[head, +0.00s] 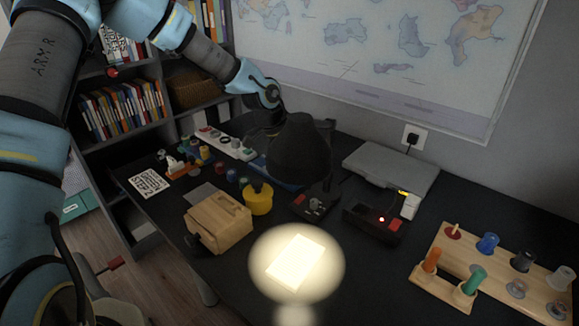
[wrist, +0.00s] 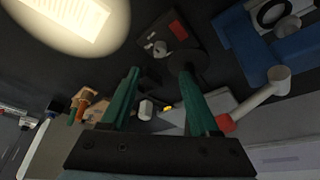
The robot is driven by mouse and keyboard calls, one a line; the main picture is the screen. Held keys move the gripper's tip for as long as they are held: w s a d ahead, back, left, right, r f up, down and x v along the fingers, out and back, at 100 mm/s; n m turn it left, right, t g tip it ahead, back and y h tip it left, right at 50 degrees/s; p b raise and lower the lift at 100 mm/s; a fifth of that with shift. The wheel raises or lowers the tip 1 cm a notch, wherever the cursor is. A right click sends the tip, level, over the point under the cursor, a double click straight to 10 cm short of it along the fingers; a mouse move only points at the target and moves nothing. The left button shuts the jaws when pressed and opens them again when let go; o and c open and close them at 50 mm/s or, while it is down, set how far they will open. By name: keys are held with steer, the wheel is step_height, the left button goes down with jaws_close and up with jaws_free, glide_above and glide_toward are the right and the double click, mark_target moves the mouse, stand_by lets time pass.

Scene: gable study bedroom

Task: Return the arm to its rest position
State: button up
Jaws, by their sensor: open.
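My arm (head: 200,48) reaches from the upper left across the bookshelf toward the back of the black desk in the head view. Its wrist (head: 257,85) is above the back of the desk, behind and left of a black lamp shade (head: 300,148). The fingers cannot be made out in the head view. In the wrist view my gripper (wrist: 160,74) shows two green fingers spread apart, with nothing held between them.
The lamp lights a white sheet (head: 296,262) on the desk. A wooden box (head: 218,224), a yellow pot (head: 258,200), a grey device (head: 390,170) and a wooden peg rack (head: 492,268) crowd the desk. A bookshelf (head: 160,75) stands left, a map (head: 385,50) hangs behind.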

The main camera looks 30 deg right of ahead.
steer(key=w+a+r+n+t+y, duration=0.15)
steer(key=a+n, duration=0.25)
steer(key=a, duration=0.5)
steer(key=w+a+r+n, duration=0.2)
steer(key=w+a+n, duration=0.1)
steer(key=a, duration=0.6)
steer(key=w+a+r+n+t+y, duration=0.1)
steer(key=w+a+r+n, duration=0.2)
steer(key=a, duration=0.6)
steer(key=s+a+r+n, duration=0.2)
steer(key=a+n, duration=0.4)
steer(key=a, duration=0.3)
steer(key=s+a+r+n+t+y, duration=0.1)
steer(key=s+a+r+n, duration=0.1)
steer(key=s+a+n, duration=0.2)
steer(key=a+n, duration=0.3)
steer(key=a, duration=0.2)
steer(key=shift+a+r, duration=0.15)
steer(key=shift+r, duration=0.2)
steer(key=shift+s, duration=0.1)
